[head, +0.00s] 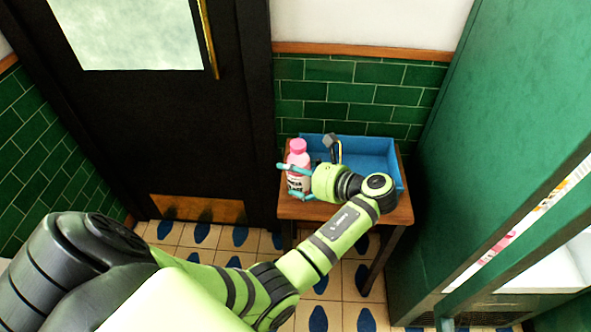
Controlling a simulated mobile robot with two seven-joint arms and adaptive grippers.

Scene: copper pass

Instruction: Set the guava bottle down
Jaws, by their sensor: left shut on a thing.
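The guava bottle (298,162) is pink-capped with a pink body and a dark-and-white label. It is upright at the left side of a small wooden table (342,213). My left gripper (297,181) is shut on the bottle, with its teal fingers around it from the right. I cannot tell whether the bottle's base touches the tabletop. My right gripper is out of view.
A blue tray (391,164) takes up the back of the table, behind my left wrist. A green tiled wall stands behind, a black door (150,120) to the left and a green cabinet (500,130) close on the right. A strip of bare tabletop runs along the front.

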